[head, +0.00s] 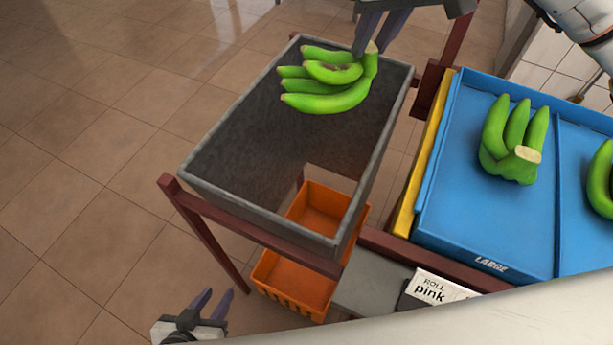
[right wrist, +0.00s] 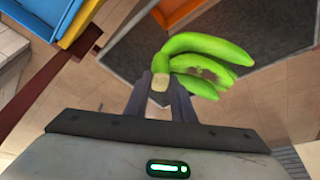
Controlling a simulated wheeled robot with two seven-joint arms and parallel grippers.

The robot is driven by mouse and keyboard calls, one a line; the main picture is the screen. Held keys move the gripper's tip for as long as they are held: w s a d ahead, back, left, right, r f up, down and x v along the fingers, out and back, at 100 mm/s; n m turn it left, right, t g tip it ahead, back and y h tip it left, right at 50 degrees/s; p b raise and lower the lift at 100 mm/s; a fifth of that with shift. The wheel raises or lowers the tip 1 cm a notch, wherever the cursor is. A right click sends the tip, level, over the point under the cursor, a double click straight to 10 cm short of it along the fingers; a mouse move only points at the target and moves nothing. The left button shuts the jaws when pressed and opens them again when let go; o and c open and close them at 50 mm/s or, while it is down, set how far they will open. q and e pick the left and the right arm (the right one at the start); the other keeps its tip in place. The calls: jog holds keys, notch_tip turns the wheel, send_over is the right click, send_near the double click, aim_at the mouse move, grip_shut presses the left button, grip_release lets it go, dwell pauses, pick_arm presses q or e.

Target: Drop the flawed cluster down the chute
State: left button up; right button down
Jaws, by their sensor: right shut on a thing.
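A green banana cluster (head: 332,75) hangs from my right gripper (head: 380,37) over the grey chute (head: 225,193) in the head view. My right gripper is shut on its cut crown. In the right wrist view the cluster (right wrist: 200,62) shows a brown blemish on one finger, with the gripper (right wrist: 160,95) around its crown and the dark chute (right wrist: 268,90) beyond. The chute slopes down to an open lower end above an orange crate (head: 292,283). My left gripper (head: 212,307) is empty and open, low at the bottom of the head view.
A blue tray (head: 447,215) marked LARGE, right of the chute, holds a green cluster (head: 513,140); another cluster (head: 600,178) lies past its divider. A yellow panel (head: 421,178) and dark red frame bars (head: 210,240) border the chute. A "ROLL pink" label (head: 432,291) is at front.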

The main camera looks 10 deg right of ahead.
jog(key=shift+w, duration=0.1)
jog(key=c, duration=1.5)
grip_release()
jog(key=shift+o, duration=0.3)
jog(key=shift+f, duration=0.2)
jog(key=v, duration=1)
jog(key=shift+r, duration=0.3)
jog(key=shift+s, duration=0.25)
